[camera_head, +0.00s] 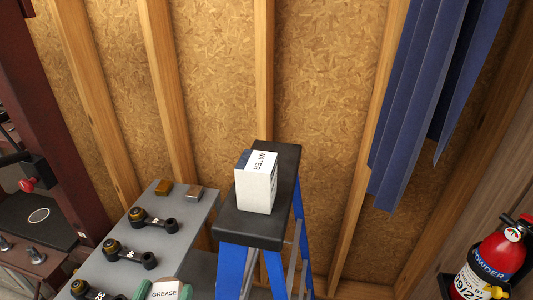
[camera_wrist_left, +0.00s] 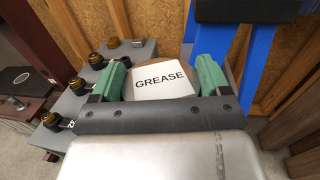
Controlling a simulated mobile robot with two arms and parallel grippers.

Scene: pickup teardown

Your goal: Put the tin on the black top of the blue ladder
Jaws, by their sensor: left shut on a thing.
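The tin is a white-labelled GREASE tin (camera_head: 165,291) at the bottom edge of the head view. It also shows in the left wrist view (camera_wrist_left: 162,82), between the two green fingers of my left gripper (camera_wrist_left: 160,78). My left gripper (camera_head: 163,291) is shut on the tin, with a finger on each side. The blue ladder (camera_head: 231,268) stands to the right of the tin, and its black top (camera_head: 250,229) is farther up the picture. The tin is apart from the black top. My right gripper is not in view.
A white box marked WATER (camera_head: 256,190) stands on the black top, leaving bare room in front and behind. A grey bench (camera_head: 190,232) on the left holds several metal parts. Blue hanging panels (camera_head: 415,110) and a red fire extinguisher (camera_head: 495,258) are on the right.

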